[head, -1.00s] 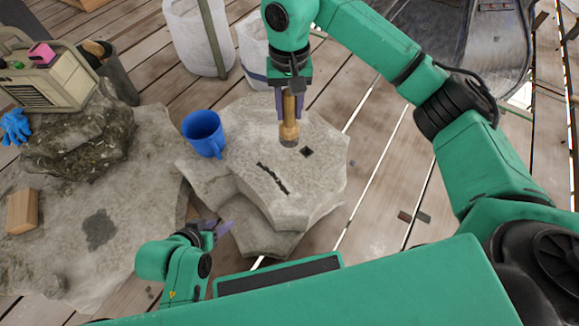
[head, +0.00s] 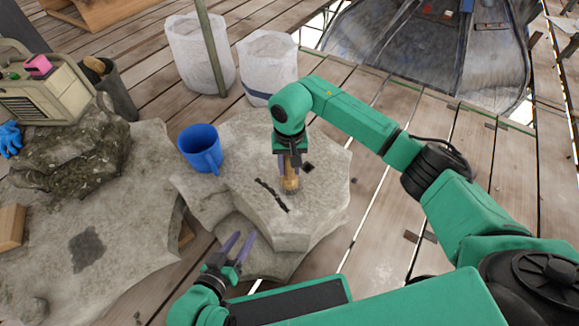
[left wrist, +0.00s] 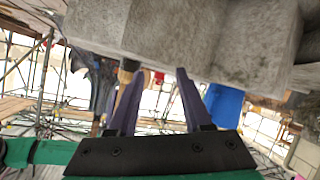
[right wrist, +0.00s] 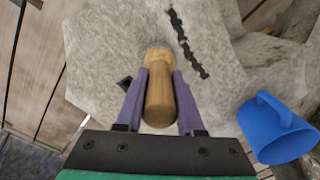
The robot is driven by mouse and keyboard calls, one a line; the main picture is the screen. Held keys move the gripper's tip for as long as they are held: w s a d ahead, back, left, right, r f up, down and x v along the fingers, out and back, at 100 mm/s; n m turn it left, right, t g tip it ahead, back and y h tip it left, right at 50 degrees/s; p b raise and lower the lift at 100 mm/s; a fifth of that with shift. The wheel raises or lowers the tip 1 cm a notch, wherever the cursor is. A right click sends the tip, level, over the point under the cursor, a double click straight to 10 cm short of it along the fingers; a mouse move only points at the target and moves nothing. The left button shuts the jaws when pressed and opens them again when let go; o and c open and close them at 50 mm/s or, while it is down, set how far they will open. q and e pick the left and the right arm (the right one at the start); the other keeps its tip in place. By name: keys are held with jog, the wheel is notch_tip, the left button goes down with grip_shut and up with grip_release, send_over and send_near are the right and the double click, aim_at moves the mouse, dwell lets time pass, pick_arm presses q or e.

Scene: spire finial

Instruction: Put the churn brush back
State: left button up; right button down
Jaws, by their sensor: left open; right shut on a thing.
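The handle (right wrist: 159,95) also shows between the fingers in the right wrist view. The brush's lower end is between a jagged dark slot (head: 270,193) and a small dark square (head: 308,168). I cannot tell whether it touches the stone. My left gripper (head: 242,238) is open and empty by the block's near left side.
A blue mug (head: 200,148) stands on the block's left part. A lower stone slab (head: 130,220) with a wooden block (head: 10,228) lies left. A grey bucket (head: 120,95), beige radio (head: 45,95) and two white bins (head: 268,65) stand farther back. Plank floor is open on the right.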

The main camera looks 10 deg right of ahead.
jog(key=shift+f, duration=0.15)
jog(key=c, duration=0.5)
grip_release()
pick_arm(q)
jog(key=shift+f, duration=0.1)
pick_arm(e)
jog(key=shift+r, duration=0.4)
notch_tip(320, 180, up, 3)
jog(key=shift+w+r+p, duration=0.1)
jog(key=shift+r+p, duration=0.05)
jog(key=shift+p, duration=0.6)
notch_tip(320, 180, up, 7)
jog(key=shift+r+p, duration=0.2)
jog(key=shift+p, duration=0.75)
jog(key=shift+r, duration=0.45)
pick_arm(q)
jog(key=a+r+g, duration=0.1)
jog(key=a+g+y, duration=0.1)
jog(key=a, duration=0.1)
jog(key=a+r+g+y, duration=0.1)
jog(key=shift+a+r+m+g, duration=0.2)
jog(key=shift+r+m+g, duration=0.1)
jog(key=shift+r+m, duration=0.1)
